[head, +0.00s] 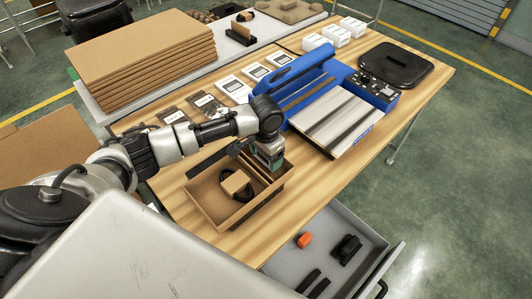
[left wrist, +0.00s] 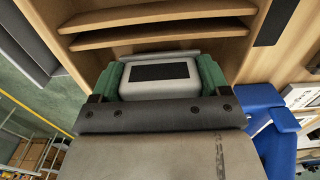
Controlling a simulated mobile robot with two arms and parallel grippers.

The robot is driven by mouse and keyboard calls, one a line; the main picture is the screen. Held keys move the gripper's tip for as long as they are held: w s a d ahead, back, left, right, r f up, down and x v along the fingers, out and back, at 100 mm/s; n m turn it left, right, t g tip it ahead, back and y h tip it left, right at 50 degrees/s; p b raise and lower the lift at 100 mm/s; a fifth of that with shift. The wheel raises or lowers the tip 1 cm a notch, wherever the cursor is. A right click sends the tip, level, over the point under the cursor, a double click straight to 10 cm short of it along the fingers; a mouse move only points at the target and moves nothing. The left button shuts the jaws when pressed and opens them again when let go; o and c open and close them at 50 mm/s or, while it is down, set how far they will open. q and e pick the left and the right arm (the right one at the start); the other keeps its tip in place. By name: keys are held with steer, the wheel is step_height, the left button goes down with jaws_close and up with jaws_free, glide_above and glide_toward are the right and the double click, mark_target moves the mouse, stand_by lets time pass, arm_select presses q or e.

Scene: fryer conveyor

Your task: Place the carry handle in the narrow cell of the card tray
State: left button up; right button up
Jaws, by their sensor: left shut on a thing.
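The brown card tray (head: 206,207) stands on the wooden table, with one wide cell and narrow slots between dividers at its right end. Its dividers show in the left wrist view (left wrist: 158,22). My left gripper (head: 268,160) points down over the right, divided end of the tray. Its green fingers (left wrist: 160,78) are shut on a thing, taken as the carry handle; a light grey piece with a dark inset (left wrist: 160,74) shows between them. The fingers hide much of it, and I cannot tell how deep it sits. My right gripper is not in view.
A dark bar (head: 206,160) lies along the tray's far side. The blue machine (head: 300,75) stands close right of the gripper. An open drawer (head: 285,262) with orange and black parts is in front.

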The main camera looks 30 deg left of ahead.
arm_select(q)
steer(key=o, duration=0.9)
steer(key=shift+f, duration=0.1)
step_height(320, 180, up, 12)
steer(key=shift+r+b, duration=0.2)
steer(key=shift+b, duration=0.2)
